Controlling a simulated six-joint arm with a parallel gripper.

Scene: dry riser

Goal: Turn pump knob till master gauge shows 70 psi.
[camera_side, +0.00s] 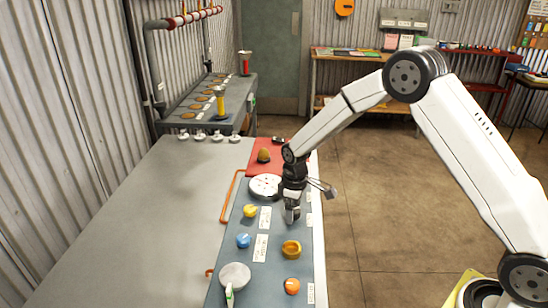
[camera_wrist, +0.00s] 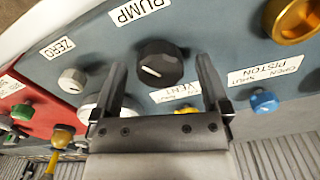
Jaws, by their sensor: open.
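The pump knob (camera_wrist: 160,64) is black with a white pointer line, below a PUMP label on the blue-grey panel in the wrist view. My gripper (camera_wrist: 161,62) is open, with one finger on each side of the knob; I cannot tell whether they touch it. In the side view my gripper (camera_side: 292,215) points down over the panel and hides the pump knob. A round white dial (camera_side: 266,186) lies just left of my gripper, its reading too small to make out. I cannot tell whether it is the master gauge.
A white ZERO knob (camera_wrist: 72,80), a blue piston knob (camera_wrist: 264,102) and a gold knob (camera_wrist: 291,18) surround the pump knob. A yellow knob (camera_side: 250,211), an orange knob (camera_side: 292,286) and a white round part (camera_side: 235,275) stand on the panel. Grey bench at left is clear.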

